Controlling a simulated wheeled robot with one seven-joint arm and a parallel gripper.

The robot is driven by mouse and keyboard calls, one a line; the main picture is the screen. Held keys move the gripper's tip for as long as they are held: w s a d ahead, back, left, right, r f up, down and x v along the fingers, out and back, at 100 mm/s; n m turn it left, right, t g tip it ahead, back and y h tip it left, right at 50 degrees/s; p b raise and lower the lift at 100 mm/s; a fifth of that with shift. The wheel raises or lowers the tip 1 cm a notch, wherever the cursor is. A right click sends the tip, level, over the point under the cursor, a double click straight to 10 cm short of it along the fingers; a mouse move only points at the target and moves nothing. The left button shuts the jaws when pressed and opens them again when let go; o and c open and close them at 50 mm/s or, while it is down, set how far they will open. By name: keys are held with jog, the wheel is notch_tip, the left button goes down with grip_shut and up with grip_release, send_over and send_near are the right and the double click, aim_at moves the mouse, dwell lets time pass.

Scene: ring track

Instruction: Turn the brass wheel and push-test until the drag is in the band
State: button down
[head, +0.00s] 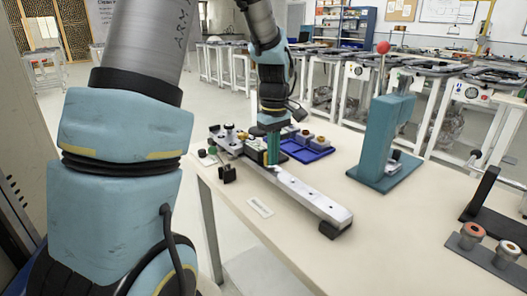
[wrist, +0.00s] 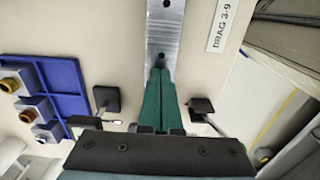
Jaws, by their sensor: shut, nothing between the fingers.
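My gripper (wrist: 160,72) is shut and empty, its two green fingers together over the silver rail (wrist: 165,22). In the head view, my gripper (head: 272,162) points down at the rail (head: 312,196), near its middle; I cannot tell if the tips touch it. The rail runs from back left to front right, with dark holes along its top. I cannot make out the brass wheel for certain. A white label (wrist: 221,27) reading "DRAG 3-9" lies beside the rail.
A teal press (head: 386,140) with a red-knobbed lever stands right.

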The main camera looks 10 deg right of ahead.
jog(key=shift+r, duration=0.1)
jog(key=shift+s+d+r+p, duration=0.3)
jog(key=shift+s+r+p, duration=0.15)
jog(key=shift+s+p, duration=0.1)
jog(key=shift+s+d+r+p, duration=0.3)
jog(key=shift+s+r+p, duration=0.1)
jog(key=shift+s, duration=0.1)
jog(key=shift+s+d, duration=0.1)
jog(key=shift+s, duration=0.15)
jog(key=shift+r, duration=0.1)
notch_tip(320, 180, up, 7)
jog(key=p, duration=0.7)
jog(key=s+a+m, duration=0.3)
jog(key=s+a, duration=0.1)
jog(key=a, duration=0.6)
jog(key=s+a+f+m+t, duration=0.1)
jog(key=s+a+m, duration=0.3)
jog(key=a, duration=0.6)
jog(key=shift+a+t+b, duration=0.15)
jog(key=shift+t+b, duration=0.15)
jog(key=shift+w+f, duration=0.1)
